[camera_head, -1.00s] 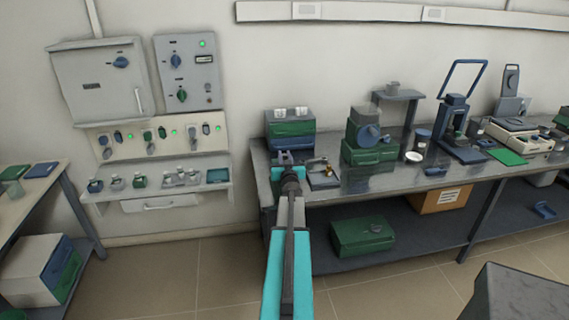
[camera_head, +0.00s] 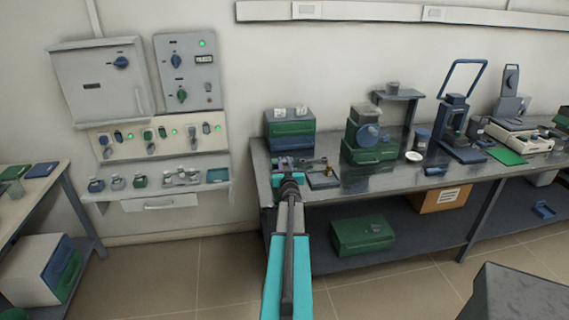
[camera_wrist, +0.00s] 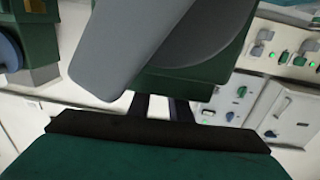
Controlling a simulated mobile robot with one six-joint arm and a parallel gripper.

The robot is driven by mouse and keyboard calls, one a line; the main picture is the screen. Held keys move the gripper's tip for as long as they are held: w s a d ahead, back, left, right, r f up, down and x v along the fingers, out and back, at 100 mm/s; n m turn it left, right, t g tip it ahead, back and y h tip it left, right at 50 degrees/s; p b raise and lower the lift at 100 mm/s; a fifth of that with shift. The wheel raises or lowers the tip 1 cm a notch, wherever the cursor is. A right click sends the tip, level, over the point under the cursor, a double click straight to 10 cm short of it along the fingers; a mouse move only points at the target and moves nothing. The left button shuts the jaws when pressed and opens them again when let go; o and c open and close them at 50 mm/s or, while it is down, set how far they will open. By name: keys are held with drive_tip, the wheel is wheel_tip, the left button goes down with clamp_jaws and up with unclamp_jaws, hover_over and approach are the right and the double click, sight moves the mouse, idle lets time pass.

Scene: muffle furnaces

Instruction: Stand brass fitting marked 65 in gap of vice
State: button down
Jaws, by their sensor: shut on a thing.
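My gripper (camera_head: 290,168) is at the left end of the long bench in the head view, just in front of the drawer stack. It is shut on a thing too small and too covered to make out. Beside it to the right is a small dark-based item (camera_head: 323,181) with a brass-coloured bit on it. I cannot tell whether this is the vice, and no gap or marking 65 is readable. In the wrist view two dark fingers (camera_wrist: 160,107) show small between large green and grey shapes, and what they hold is hidden.
A green device with a blue round face (camera_head: 367,134) stands to the right on the bench (camera_head: 400,180). A small blue item (camera_head: 435,171) lies near the front edge. Wall sockets (camera_head: 150,138) are at left.

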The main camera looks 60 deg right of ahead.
drive_tip(key=shift+f, duration=0.15)
drive_tip(key=c, duration=1.6)
unclamp_jaws()
drive_tip(key=shift+r, duration=0.2)
drive_tip(key=shift+b+v, duration=1.3)
drive_tip(key=shift+v, duration=4.75)
drive_tip(key=shift+w, duration=0.1)
